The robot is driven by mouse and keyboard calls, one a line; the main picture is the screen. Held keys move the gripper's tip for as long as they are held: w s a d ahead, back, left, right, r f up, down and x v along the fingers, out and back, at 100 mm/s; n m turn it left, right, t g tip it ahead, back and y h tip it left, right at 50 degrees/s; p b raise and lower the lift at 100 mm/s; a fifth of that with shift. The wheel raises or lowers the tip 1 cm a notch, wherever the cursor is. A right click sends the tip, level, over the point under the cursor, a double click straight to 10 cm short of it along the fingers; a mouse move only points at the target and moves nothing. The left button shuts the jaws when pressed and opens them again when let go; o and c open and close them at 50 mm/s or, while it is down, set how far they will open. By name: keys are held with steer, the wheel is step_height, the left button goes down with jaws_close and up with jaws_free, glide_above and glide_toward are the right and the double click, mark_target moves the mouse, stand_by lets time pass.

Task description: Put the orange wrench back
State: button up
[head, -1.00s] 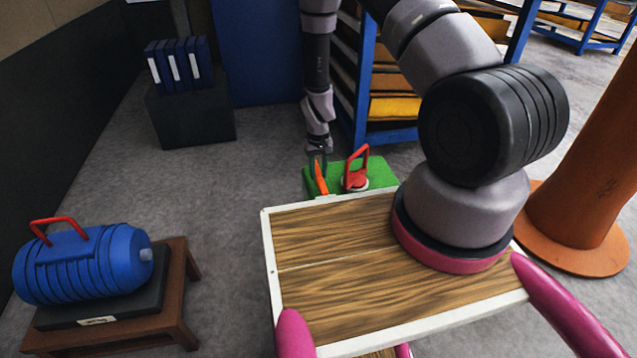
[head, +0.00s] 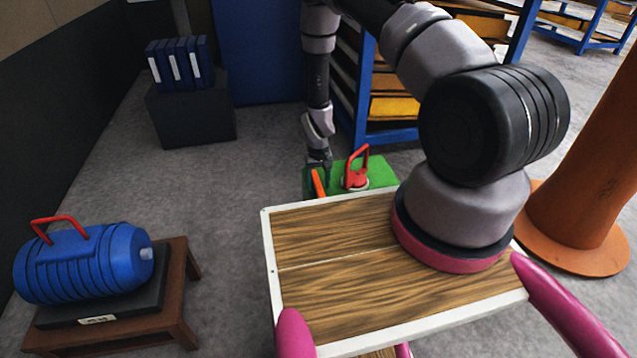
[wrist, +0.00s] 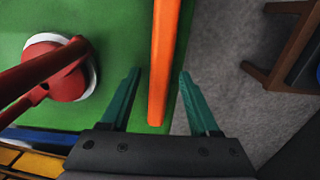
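The orange wrench (head: 318,184) lies on the green top (head: 379,171) of a low stand beyond my deck. In the wrist view the wrench (wrist: 164,50) is a long orange bar along the edge of the green top (wrist: 112,30). My gripper (head: 318,163) is low over it, pointing down. In the wrist view its teal fingers (wrist: 159,73) are open, one on each side of the wrench, with a gap showing on both sides. The right finger is nearer the bar and stands over the floor beyond the edge. The wrench's far end is out of the wrist view.
A red-handled lifter (head: 356,172) with a round base stands on the green top; the lifter (wrist: 60,68) is left of the fingers in the wrist view. A blue shelf rack (head: 364,90) stands behind. A blue ribbed cylinder (head: 85,262) sits on a brown stool (head: 188,262). Floor between is clear.

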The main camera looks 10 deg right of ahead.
step_height(320, 180, up, 12)
steer(key=shift+r, duration=0.15)
stand_by(0.5)
step_height(320, 180, up, 31)
steer(key=m+t+y, duration=0.2)
steer(key=t, duration=0.1)
glide_above(318, 185)
steer(key=s+d, duration=0.1)
steer(key=d, duration=0.1)
steer(key=s+d+r+m+t, duration=0.1)
steer(key=s+d+r+t, duration=0.1)
steer(key=s+r, duration=0.7)
steer(key=s+d+r+m+t, duration=0.1)
steer(key=s+d+r+t, duration=0.1)
steer(key=s+r, duration=0.8)
steer(key=s, duration=0.2)
steer(key=shift+s+r, duration=0.3)
steer(key=shift+s, duration=0.1)
steer(key=shift+c, duration=0.4)
